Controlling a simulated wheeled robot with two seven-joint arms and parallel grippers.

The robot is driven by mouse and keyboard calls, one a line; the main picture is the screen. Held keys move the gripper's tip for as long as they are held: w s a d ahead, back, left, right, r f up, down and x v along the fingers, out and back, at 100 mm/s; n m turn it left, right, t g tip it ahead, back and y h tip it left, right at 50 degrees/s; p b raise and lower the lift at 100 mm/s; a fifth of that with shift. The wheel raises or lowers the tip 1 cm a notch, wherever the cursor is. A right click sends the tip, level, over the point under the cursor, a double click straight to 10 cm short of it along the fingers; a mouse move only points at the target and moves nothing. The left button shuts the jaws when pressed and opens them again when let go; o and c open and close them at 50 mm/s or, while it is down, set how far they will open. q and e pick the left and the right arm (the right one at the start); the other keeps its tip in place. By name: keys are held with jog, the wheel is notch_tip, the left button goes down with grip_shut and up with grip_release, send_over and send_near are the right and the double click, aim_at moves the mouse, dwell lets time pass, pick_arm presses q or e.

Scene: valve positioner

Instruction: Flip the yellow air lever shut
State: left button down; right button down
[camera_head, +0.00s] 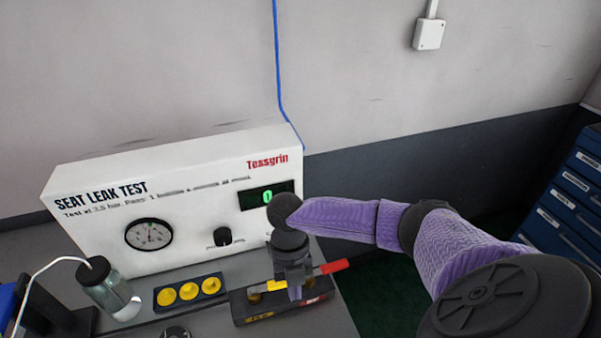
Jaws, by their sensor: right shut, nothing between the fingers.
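The yellow air lever (277,286) shows as a short yellow piece on a dark base block (256,310) at the front of the test panel. My right gripper (295,292) points down over this block, just right of the yellow piece. Its fingers are shut with nothing between them. The gripper hides part of the block and perhaps part of the lever, and I cannot tell whether it touches the lever. A red handle (334,266) sticks out to the right behind the gripper. My left gripper is not in view.
The white seat leak test panel (190,188) stands behind, with a round gauge (149,235), a black knob (222,236) and a green display. A tray (206,298) with yellow round parts and a bottle (109,290) stand to the left. Blue drawers (567,205) are far right.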

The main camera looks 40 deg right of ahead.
jog(key=w+a+v, duration=0.1)
jog(key=v, duration=0.5)
jog(key=shift+d+r+p, duration=0.2)
jog(key=shift+d+p, duration=0.1)
jog(key=shift+p, duration=0.05)
jog(key=shift+w, duration=0.1)
